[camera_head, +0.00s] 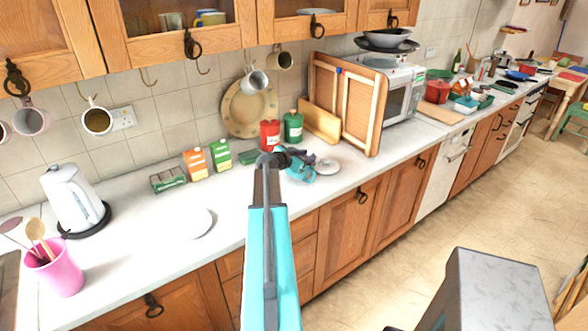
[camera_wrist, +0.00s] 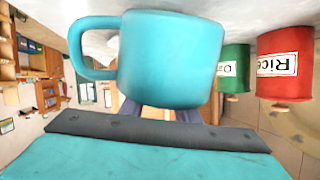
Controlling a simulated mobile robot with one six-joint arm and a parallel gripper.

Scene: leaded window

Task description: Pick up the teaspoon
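I cannot make out a teaspoon in either view. My gripper (camera_head: 300,157) is above the worktop, in front of the red and green canisters. In the wrist view, a teal mug (camera_wrist: 170,60) fills the middle, its handle to the left. Dark blue finger parts show only partly behind the mug, so their opening is hidden. A teal shape that looks like this mug (camera_head: 303,173) shows beside my gripper in the head view. I cannot tell whether the fingers touch it.
A white saucer (camera_head: 326,167) lies right of my gripper. The red canister (camera_head: 270,135) and green canister (camera_head: 293,127) stand behind. A white plate (camera_head: 185,223), kettle (camera_head: 73,200) and pink utensil pot (camera_head: 58,275) are to the left. Cabinets (camera_head: 175,45) with hanging mugs overhang the worktop.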

